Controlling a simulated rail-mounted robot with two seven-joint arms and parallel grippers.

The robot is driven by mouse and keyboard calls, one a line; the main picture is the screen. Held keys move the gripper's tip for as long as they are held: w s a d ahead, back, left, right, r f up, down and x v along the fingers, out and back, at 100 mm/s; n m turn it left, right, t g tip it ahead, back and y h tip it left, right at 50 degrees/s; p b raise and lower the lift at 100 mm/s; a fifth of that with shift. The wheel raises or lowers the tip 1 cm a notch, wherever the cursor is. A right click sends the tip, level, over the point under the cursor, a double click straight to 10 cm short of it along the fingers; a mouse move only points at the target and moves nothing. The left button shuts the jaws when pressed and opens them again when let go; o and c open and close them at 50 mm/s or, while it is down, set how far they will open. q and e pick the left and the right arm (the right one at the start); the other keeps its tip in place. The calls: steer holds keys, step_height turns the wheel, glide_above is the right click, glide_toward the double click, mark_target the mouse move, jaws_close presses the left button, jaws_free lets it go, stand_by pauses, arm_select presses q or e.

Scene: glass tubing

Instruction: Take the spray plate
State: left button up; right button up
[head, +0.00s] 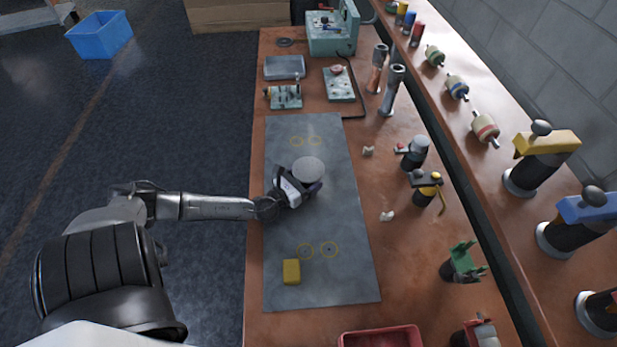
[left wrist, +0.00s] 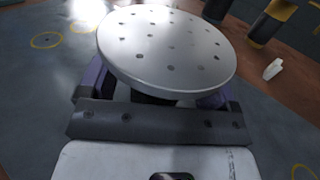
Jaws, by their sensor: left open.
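The spray plate is a pale round disc with several small holes (head: 308,169), on the grey mat (head: 290,219) near its middle. It fills the upper middle of the left wrist view (left wrist: 167,48). My left gripper (head: 303,188) is at the plate's near side, low over the mat. It is open; its purple-sided fingers (left wrist: 152,98) show partly to the left and right below the disc's rim. What lies under the disc is mostly hidden, so I cannot tell whether the fingers touch it. My right gripper is not in view.
A yellow block (head: 291,271) lies on the mat near yellow ring marks. Spray bottles and tools stand along the right of the orange bench (head: 385,250). A red tray (head: 380,337) is at the near edge. Fixtures (head: 285,95) stand at the far end.

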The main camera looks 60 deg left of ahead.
arm_select(q)
steer(key=shift+w+a, duration=0.1)
steer(key=shift+w, duration=0.3)
steer(key=shift+c, duration=0.3)
steer(key=c, duration=1)
steer(key=shift+c, duration=0.5)
steer(key=shift+r, duration=0.1)
